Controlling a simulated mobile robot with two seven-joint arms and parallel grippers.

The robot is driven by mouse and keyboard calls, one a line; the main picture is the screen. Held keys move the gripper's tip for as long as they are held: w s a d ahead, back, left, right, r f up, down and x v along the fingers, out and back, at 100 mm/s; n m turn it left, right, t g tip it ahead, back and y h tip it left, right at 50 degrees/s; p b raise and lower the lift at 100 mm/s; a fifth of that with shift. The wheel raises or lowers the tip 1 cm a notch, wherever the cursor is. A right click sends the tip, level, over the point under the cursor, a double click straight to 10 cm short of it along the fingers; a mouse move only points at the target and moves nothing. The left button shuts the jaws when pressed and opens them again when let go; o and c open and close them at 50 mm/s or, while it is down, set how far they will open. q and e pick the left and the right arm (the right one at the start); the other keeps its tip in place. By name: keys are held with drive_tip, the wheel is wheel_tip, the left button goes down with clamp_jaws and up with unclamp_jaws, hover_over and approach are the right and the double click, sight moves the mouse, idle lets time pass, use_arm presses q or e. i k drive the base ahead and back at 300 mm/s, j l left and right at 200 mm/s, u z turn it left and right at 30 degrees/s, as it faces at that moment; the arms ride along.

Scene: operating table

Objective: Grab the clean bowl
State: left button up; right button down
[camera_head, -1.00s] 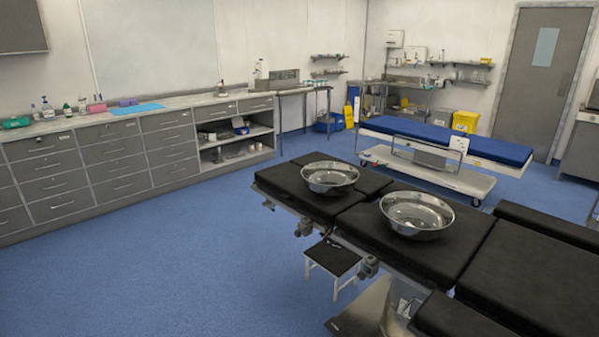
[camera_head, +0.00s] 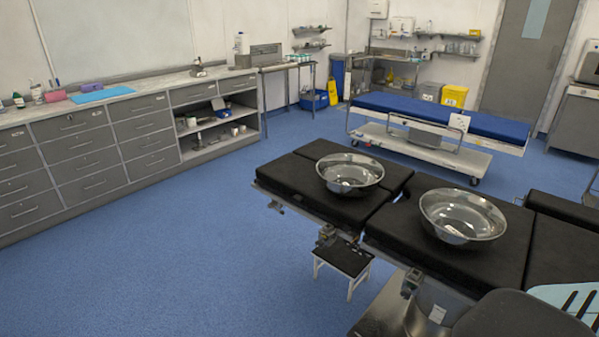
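I cannot tell from looks which bowl is the clean one. Neither of my grippers is in view, and nothing touches the bowls.
A small black-topped step stool (camera_head: 343,258) stands below the table's near edge. A blue-topped trolley (camera_head: 435,108) is behind the table. A grey drawer counter (camera_head: 100,150) lines the left wall. Blue floor (camera_head: 190,260) is open between counter and table.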

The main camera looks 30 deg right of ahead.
sight(344, 175)
drive_tip(key=i+j, duration=0.1)
drive_tip(key=i, duration=0.55)
drive_tip(key=i+j+z, duration=0.1)
drive_tip(key=i, duration=0.55)
drive_tip(key=i+j+z, duration=0.1)
drive_tip(key=z, duration=0.3)
drive_tip(key=i+j+z, duration=0.15)
drive_tip(key=i+z, duration=0.2)
drive_tip(key=i+j+z, duration=0.15)
drive_tip(key=z, duration=0.25)
drive_tip(key=i+j+z, duration=0.15)
drive_tip(key=z, duration=0.3)
drive_tip(key=i+j+z, duration=0.1)
drive_tip(key=z, duration=0.4)
drive_tip(key=j+z, duration=0.3)
drive_tip(key=z, duration=0.15)
drive_tip(key=i+j+z, duration=0.1)
drive_tip(key=j+z, duration=0.15)
drive_tip(key=z, duration=0.2)
drive_tip(key=j+z, duration=0.25)
drive_tip(key=z, duration=0.2)
